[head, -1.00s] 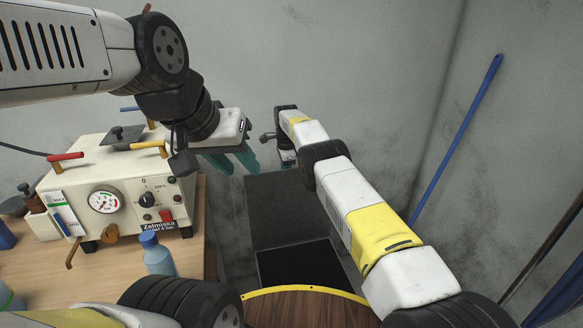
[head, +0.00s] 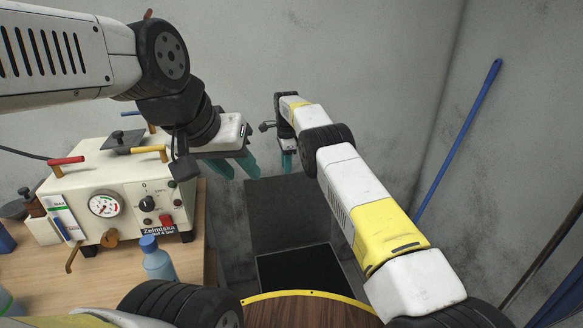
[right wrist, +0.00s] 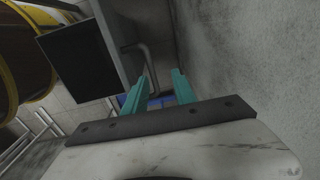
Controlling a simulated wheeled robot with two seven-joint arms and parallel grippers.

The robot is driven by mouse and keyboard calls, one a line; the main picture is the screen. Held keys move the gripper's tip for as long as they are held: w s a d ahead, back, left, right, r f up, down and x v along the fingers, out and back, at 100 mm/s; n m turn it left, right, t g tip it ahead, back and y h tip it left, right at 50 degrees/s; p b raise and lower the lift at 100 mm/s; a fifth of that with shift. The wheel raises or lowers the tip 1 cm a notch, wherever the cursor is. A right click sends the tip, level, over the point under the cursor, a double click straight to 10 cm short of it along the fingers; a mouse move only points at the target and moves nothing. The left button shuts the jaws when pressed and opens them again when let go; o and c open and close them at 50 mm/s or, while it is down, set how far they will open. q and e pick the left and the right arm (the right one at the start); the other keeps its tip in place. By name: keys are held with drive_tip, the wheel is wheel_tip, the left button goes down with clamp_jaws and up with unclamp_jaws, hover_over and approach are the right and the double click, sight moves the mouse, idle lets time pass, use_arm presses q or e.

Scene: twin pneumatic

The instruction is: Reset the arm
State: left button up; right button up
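My left gripper (head: 238,166) hangs at the end of the left arm, right of the cream machine in the head view. Its two teal fingers are apart with nothing between them. My right gripper (head: 287,162) is on the far end of the right arm, close to the left gripper in the picture and above the dark open bin. The arm partly hides it in the head view. In the right wrist view its two teal fingers (right wrist: 160,90) are apart and empty.
The cream machine (head: 125,190) with a gauge and coloured handles stands on a wooden table (head: 105,268). A blue bottle (head: 157,260) stands near its front. A dark bin (head: 290,215) is below the right gripper. A blue pole (head: 457,140) leans on the right wall.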

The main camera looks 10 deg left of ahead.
drive_tip(key=shift+s+r, duration=0.1)
drive_tip(key=shift+r, duration=0.65)
drive_tip(key=shift+d+r, duration=0.1)
